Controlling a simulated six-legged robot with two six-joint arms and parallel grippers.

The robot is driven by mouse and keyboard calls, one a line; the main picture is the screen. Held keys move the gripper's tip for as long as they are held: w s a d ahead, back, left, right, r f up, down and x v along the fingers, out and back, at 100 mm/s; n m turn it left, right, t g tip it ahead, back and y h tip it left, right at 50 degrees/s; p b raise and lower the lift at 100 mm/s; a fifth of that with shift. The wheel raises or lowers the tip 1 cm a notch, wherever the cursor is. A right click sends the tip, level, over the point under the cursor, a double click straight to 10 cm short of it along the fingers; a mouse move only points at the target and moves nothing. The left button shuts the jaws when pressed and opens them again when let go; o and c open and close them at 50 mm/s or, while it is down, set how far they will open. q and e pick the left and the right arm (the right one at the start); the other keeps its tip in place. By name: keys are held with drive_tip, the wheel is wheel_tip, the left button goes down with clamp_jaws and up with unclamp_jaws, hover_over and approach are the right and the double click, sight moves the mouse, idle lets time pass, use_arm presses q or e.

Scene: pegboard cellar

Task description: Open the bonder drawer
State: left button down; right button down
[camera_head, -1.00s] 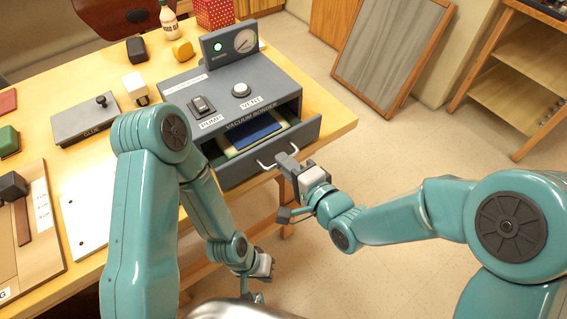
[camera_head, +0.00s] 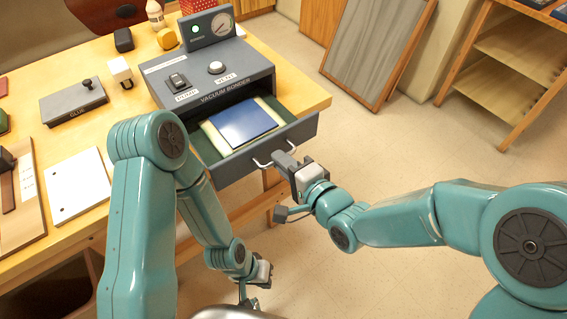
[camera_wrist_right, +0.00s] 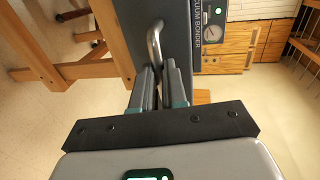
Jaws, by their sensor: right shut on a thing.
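The grey vacuum bonder (camera_head: 205,78) stands on the table with its drawer (camera_head: 262,152) pulled well out of the front. Inside the drawer a blue panel (camera_head: 240,122) lies on a pale green and yellow sheet. My right gripper (camera_head: 280,158) is shut on the drawer's metal handle (camera_head: 263,162). In the right wrist view the handle (camera_wrist_right: 154,42) runs between the two fingers (camera_wrist_right: 160,85). My left gripper (camera_head: 258,284) hangs low in front of the table, away from the drawer; its fingers are too small to read.
A framed panel (camera_head: 378,50) leans at the back right. The floor right of the table is clear.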

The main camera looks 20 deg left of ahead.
use_arm(q)
drive_tip(key=shift+s+d, duration=0.3)
drive_tip(key=shift+d, duration=0.05)
use_arm(e)
drive_tip(key=shift+s+d, duration=0.15)
drive_tip(key=shift+d, duration=0.1)
drive_tip(key=c, duration=1.2)
unclamp_jaws()
drive_tip(key=shift+a, duration=0.1)
use_arm(q)
drive_tip(key=shift+w+a+f, duration=0.1)
use_arm(e)
drive_tip(key=shift+o, duration=0.2)
